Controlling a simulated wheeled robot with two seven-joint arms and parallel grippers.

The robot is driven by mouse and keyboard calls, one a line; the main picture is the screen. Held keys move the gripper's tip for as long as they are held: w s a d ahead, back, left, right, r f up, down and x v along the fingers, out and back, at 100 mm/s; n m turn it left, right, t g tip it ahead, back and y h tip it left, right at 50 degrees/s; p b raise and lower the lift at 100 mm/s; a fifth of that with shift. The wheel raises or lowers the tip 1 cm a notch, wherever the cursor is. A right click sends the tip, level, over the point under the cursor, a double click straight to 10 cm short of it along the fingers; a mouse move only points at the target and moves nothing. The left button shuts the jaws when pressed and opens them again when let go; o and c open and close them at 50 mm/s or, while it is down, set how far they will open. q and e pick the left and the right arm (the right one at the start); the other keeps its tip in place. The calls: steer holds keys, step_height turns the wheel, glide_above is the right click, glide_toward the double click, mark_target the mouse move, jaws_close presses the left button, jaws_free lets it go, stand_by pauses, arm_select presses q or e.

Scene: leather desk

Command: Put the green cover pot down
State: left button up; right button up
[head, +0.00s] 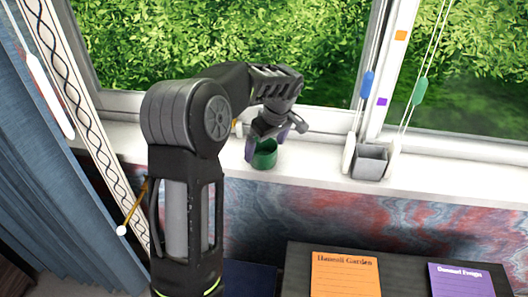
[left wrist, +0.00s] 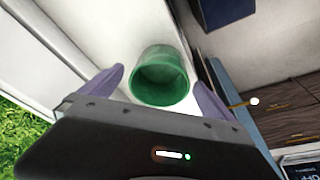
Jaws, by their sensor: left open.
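The green cover pot (head: 264,155) stands on the white window sill (head: 440,180) in the head view, partly hidden by my gripper above it. My left gripper (head: 268,132) is over the pot, with its fingers reaching down beside it. In the left wrist view the empty-looking green pot (left wrist: 161,78) sits between the two purple fingers of my left gripper (left wrist: 160,92). The fingers are spread, with a gap visible at the left finger; contact on the right is hard to tell. My right gripper is in neither view.
A grey square container (head: 370,161) stands on the sill to the right, by the blind cords. An orange card (head: 345,275) and a purple card (head: 461,281) lie on a dark surface below. A blue curtain (head: 40,170) hangs at left. The sill further right is clear.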

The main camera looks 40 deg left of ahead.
arm_select(q)
steer(key=v, duration=0.8)
steer(key=shift+r+b, duration=0.35)
steer(key=shift+r, duration=0.05)
steer(key=shift+s+d, duration=0.1)
